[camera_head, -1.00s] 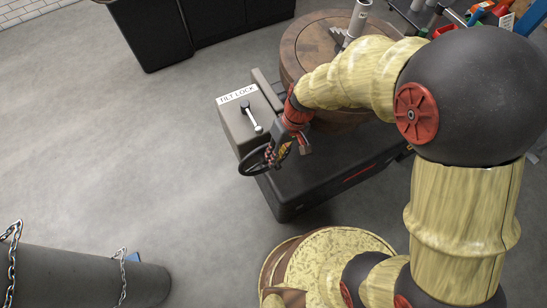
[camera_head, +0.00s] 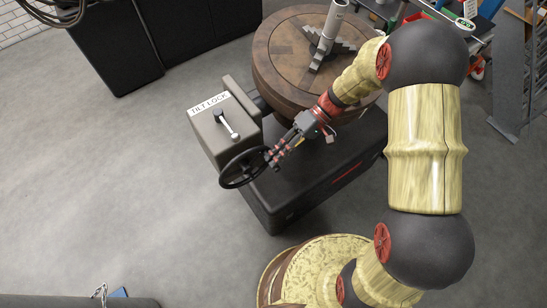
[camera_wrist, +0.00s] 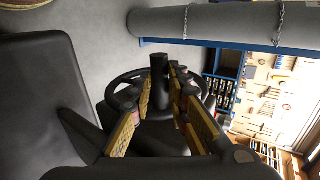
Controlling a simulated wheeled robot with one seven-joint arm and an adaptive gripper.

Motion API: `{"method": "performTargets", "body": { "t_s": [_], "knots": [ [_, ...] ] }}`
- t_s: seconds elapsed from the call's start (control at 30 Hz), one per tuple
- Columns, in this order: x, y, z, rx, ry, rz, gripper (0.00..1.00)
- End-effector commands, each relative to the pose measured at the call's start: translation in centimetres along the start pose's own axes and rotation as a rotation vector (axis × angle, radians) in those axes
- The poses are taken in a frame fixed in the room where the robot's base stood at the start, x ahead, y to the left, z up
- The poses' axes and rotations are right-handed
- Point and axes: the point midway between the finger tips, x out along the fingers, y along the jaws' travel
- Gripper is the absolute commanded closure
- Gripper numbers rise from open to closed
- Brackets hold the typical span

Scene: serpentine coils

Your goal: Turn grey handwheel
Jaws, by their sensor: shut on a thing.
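The handwheel (camera_head: 243,169), a dark spoked ring, is on the front of the grey box labelled TILT LOCK (camera_head: 208,132). My gripper (camera_head: 272,157) is at the wheel's right edge, reaching in from the right. In the wrist view, the wheel's rim (camera_wrist: 128,77) shows behind the fingers, and a dark upright handle (camera_wrist: 159,80) stands between them. My gripper (camera_wrist: 160,95) is shut on this handle. The fingers hide part of the wheel.
A lever (camera_head: 226,124) sits on top of the box. A round wooden table (camera_head: 280,62) bearing a grey upright post (camera_head: 331,25) stands behind on a black base (camera_head: 285,190). Black cabinets (camera_head: 120,50) are at the back left. Left floor is clear.

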Motion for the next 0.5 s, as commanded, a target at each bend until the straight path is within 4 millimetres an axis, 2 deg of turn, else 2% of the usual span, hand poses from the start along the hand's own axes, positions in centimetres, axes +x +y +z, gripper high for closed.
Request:
{"method": "performTargets", "body": {
  "t_s": [0.5],
  "knots": [
    [0.05,0.84,0.08,0.0,-0.003,0.003,1.0]
  ]
}}
